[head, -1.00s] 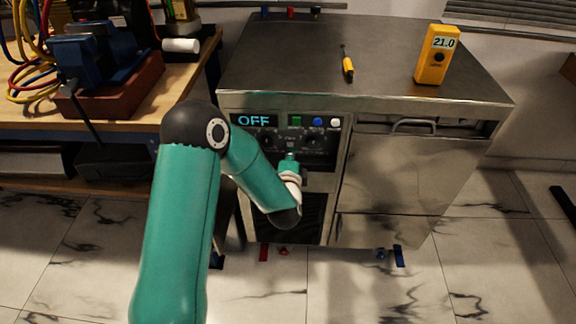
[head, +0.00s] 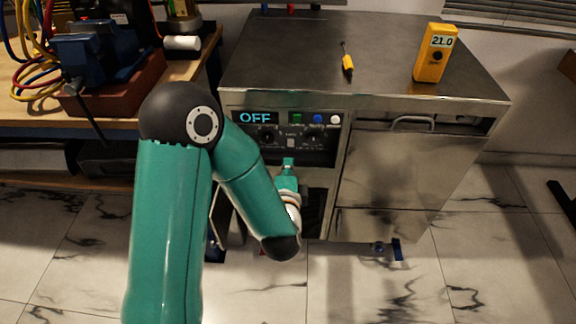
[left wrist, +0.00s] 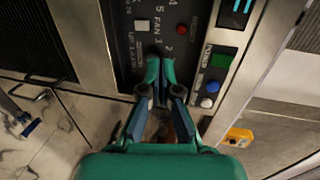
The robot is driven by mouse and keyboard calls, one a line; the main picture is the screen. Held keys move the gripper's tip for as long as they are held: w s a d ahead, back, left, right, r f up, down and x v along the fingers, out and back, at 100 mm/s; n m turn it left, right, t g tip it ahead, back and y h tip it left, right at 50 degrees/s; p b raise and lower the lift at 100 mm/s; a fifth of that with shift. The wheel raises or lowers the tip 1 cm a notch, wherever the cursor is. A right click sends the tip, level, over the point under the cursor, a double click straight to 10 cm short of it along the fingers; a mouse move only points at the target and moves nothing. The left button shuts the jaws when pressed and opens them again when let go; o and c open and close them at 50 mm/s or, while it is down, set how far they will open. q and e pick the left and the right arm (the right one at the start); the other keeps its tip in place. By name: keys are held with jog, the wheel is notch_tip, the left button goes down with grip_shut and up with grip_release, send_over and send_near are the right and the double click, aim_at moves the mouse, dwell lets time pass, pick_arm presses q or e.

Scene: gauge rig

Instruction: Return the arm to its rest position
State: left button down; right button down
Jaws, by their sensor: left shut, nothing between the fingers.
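My left gripper (head: 288,162) is in front of the control panel (head: 325,157) of the metal cabinet, just below its knobs. In the left wrist view its two fingers (left wrist: 160,72) are shut with nothing between them, in front of the panel with its "FAN" and "RESET" lettering. I cannot tell if the tips touch the panel. The panel's display (head: 256,118) reads OFF. Green (head: 297,118), blue (head: 318,119) and white (head: 335,119) buttons sit right of it. My left arm crosses the view from the bottom left. My right gripper is not in view.
On the cabinet top (head: 290,60) lie a yellow screwdriver (head: 347,64) and a standing yellow meter (head: 436,52) reading 21.0. A wooden workbench (head: 110,122) with a blue vise (head: 92,58) and cables stands at the left.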

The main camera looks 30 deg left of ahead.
pick_arm(q)
jog(key=s+d+f+n+g+h, duration=0.1)
jog(key=s+d+f+g+h, duration=0.15)
jog(key=f, duration=0.45)
jog(key=s+d+f+g+h, duration=0.1)
jog(key=d+f+h, duration=0.15)
jog(key=f, duration=0.45)
jog(key=s+d+f+n+g+h, duration=0.1)
jog(key=s+d+f+g+h, duration=0.15)
jog(key=f, duration=0.45)
jog(key=s+d+f+n+g+h, duration=0.2)
jog(key=s+d+f+n+g, duration=0.1)
jog(key=s+d+n, duration=0.3)
jog(key=s+d+f+n+g+h, duration=0.3)
jog(key=s+d+f+n+g, duration=0.15)
jog(key=s, duration=0.25)
notch_tip(320, 180, up, 24)
jog(key=n+p, duration=0.1)
jog(key=p, duration=2.1)
jog(key=shift+s+p, duration=0.15)
jog(key=shift+p, duration=0.25)
jog(key=shift+f+t, duration=0.15)
jog(key=shift+t, duration=0.1)
